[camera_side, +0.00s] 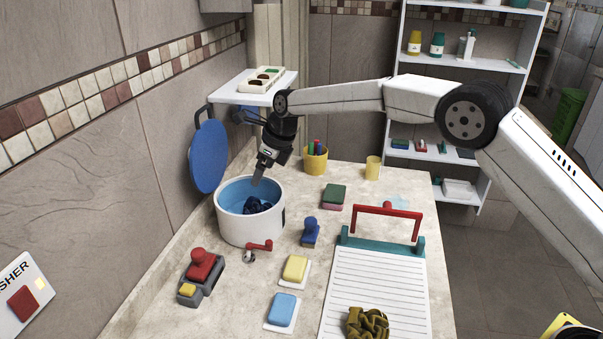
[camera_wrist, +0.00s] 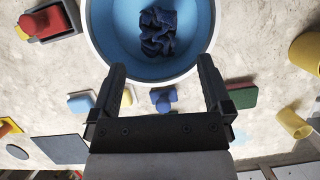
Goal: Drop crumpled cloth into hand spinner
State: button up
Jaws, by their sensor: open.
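The hand spinner (camera_side: 250,228) is a white round tub with a blue inside and a red crank (camera_side: 262,245) at its front. A dark blue crumpled cloth (camera_side: 257,205) lies inside it; the cloth also shows against the blue floor in the wrist view (camera_wrist: 157,32). My gripper (camera_side: 257,180) is over the tub's opening, above the cloth and apart from it. In the wrist view its two fingers (camera_wrist: 162,66) are spread wide with nothing between them. An olive crumpled cloth (camera_side: 367,323) lies on the white ridged board (camera_side: 375,280) at the front.
A red-handled stamp-like tool (camera_side: 202,267) stands left of the spinner. Yellow (camera_side: 296,267) and blue (camera_side: 283,309) blocks lie to its front right. A blue-knobbed brush (camera_side: 310,232) is beside it. A blue round lid (camera_side: 209,156) leans at the wall, below a small shelf (camera_side: 250,98).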

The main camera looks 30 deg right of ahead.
jog(key=shift+v, duration=1.1)
jog(key=s+d+f+n+h, duration=0.1)
jog(key=s+d+f+n, duration=0.1)
jog(key=s+d+n, duration=0.3)
jog(key=s+d+f+n+h, duration=0.1)
jog(key=s+d+n, duration=0.5)
jog(key=s+n, duration=0.7)
jog(key=s+d+f+n+g+h, duration=0.1)
jog(key=s+d+f+n, duration=0.2)
jog(key=s, duration=1.4)
jog(key=d+n, duration=0.3)
jog(key=n, duration=0.4)
jog(key=shift+s+f, duration=0.25)
jog(key=shift+s, duration=0.1)
